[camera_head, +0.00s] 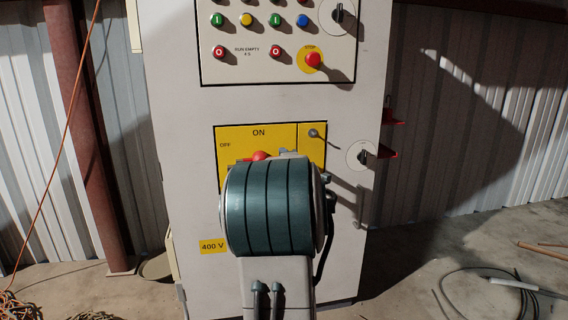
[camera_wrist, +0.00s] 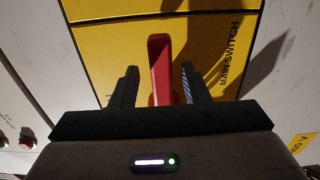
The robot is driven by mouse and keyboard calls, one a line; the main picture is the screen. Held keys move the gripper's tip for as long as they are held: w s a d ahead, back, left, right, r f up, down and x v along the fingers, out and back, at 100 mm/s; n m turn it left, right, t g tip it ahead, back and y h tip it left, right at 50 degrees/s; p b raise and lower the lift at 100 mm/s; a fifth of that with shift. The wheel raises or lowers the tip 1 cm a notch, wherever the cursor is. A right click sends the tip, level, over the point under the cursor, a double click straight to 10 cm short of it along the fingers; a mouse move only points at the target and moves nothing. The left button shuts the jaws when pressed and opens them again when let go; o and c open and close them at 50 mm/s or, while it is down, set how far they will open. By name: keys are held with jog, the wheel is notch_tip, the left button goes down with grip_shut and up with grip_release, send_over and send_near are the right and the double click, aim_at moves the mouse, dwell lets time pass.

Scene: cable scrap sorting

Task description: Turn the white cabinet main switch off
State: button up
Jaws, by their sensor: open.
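The white cabinet (camera_head: 180,160) stands upright in front of me. On it is the main switch's yellow plate (camera_head: 285,135), marked ON at the top and OFF at the left. The red switch handle (camera_head: 260,156) shows only in part in the head view, as my arm covers most of it. In the wrist view the red handle (camera_wrist: 160,66) stands between the two dark fingers of my gripper (camera_wrist: 159,86). The fingers are open, with a gap on each side of the handle. The wrist view also shows the words MAIN SWITCH on the yellow plate (camera_wrist: 100,55).
A panel with several buttons and a red emergency stop (camera_head: 313,60) is above the plate. A dark rotary knob (camera_head: 363,157) is at its right. A 400 V label (camera_head: 213,246) is lower left. Loose cables (camera_head: 470,285) lie on the floor at right.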

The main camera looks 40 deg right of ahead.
jog(key=shift+s, duration=0.1)
jog(key=p+v, duration=0.3)
jog(key=v, duration=1)
jog(key=shift+s+a, duration=0.2)
jog(key=shift+s, duration=0.05)
